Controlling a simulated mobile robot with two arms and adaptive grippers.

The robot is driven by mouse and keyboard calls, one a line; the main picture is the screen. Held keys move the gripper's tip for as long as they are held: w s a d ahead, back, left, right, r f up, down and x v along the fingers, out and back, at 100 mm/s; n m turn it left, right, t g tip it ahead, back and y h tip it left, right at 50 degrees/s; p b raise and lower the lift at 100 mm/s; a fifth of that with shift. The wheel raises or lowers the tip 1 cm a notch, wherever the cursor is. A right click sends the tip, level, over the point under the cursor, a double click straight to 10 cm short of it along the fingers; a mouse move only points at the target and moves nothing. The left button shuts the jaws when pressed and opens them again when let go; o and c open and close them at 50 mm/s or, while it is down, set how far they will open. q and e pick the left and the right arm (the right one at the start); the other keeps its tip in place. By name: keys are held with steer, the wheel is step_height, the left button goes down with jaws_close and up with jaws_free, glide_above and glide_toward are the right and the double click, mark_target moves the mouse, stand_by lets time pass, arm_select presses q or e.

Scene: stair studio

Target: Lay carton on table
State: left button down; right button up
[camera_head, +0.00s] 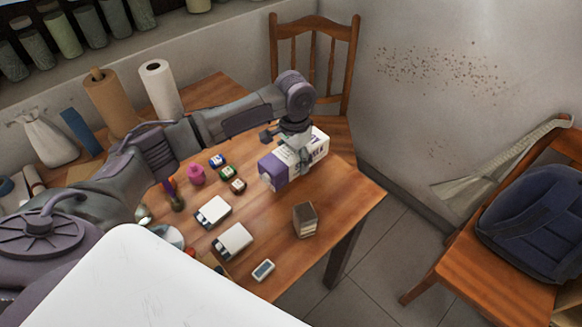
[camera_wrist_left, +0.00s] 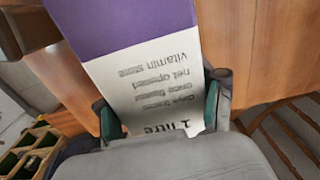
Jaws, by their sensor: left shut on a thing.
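A white and purple carton (camera_head: 273,172) is on its side at the table's far right part, its purple end toward the lower left. It looks to be on or just above the wooden table (camera_head: 340,205); I cannot tell which. My left gripper (camera_head: 300,153) reaches over it from above, shut on it. In the left wrist view the carton (camera_wrist_left: 150,65) sits between the two green-padded fingers of the gripper (camera_wrist_left: 163,108), its printed text upside down. My right gripper is not in view.
Small jars (camera_head: 228,172), a pink pot (camera_head: 196,174), two white boxes (camera_head: 234,242), a brown block (camera_head: 305,219) and a small white device (camera_head: 263,270) stand on the table. A wooden chair (camera_head: 314,50) is behind it.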

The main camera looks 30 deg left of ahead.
arm_select(q)
steer(key=shift+w+a+f, duration=0.1)
steer(key=shift+a+f, duration=0.15)
steer(key=shift+a, duration=0.2)
steer(key=shift+f, duration=1.95)
steer(key=shift+c, duration=0.7)
jaws_free()
steer(key=shift+f, duration=0.15)
step_height(320, 180, up, 12)
steer(key=shift+r, duration=0.15)
